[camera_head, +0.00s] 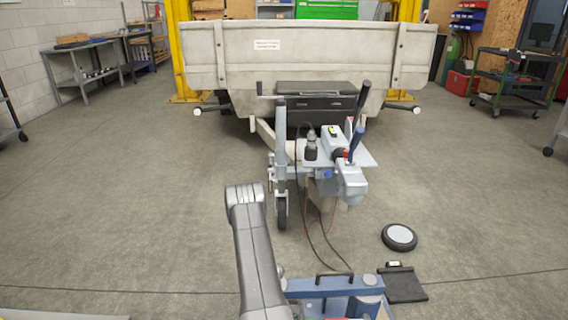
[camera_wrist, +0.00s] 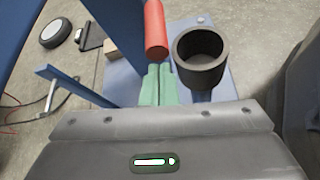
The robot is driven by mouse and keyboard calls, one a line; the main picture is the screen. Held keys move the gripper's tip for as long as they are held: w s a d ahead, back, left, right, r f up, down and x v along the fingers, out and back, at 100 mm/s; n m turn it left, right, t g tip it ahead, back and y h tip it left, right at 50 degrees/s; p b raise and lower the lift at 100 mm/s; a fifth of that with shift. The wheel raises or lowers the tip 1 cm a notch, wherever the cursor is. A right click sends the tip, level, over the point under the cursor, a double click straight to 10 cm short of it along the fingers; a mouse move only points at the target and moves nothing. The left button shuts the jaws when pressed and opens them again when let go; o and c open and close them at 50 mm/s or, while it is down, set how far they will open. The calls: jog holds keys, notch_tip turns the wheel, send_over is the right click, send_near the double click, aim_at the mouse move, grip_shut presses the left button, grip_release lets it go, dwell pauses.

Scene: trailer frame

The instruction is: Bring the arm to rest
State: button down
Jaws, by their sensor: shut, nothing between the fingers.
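My gripper (camera_wrist: 157,72) shows in the wrist view as two pale green fingers side by side, closed together with nothing between them. A red cylindrical handle (camera_wrist: 154,28) is just beyond the fingertips in that view; I cannot tell whether they touch. A dark open cup or ring holder (camera_wrist: 201,58) is right of the fingers. In the head view my grey arm (camera_head: 256,245) reaches up from the bottom edge and bends at its top; the gripper itself is not visible there.
The trailer (camera_head: 300,60) stands ahead with its jack post (camera_head: 281,150) and hitch head (camera_head: 350,182). A round black-and-white disc (camera_head: 399,237) and dark mat (camera_head: 404,286) lie right on the floor. Open floor is left.

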jog(key=s+a+r+p, duration=0.15)
jog(key=a+p, duration=0.25)
jog(key=a, duration=1.1)
jog(key=d+r+b+x, duration=0.25)
jog(key=b+x, duration=0.25)
jog(key=x, duration=1.1)
jog(key=a+r+p, duration=0.1)
jog(key=a+p, duration=0.2)
jog(key=a, duration=0.7)
jog(key=shift+a+h, duration=0.25)
jog(key=shift+h, duration=0.15)
jog(key=shift+s, duration=0.1)
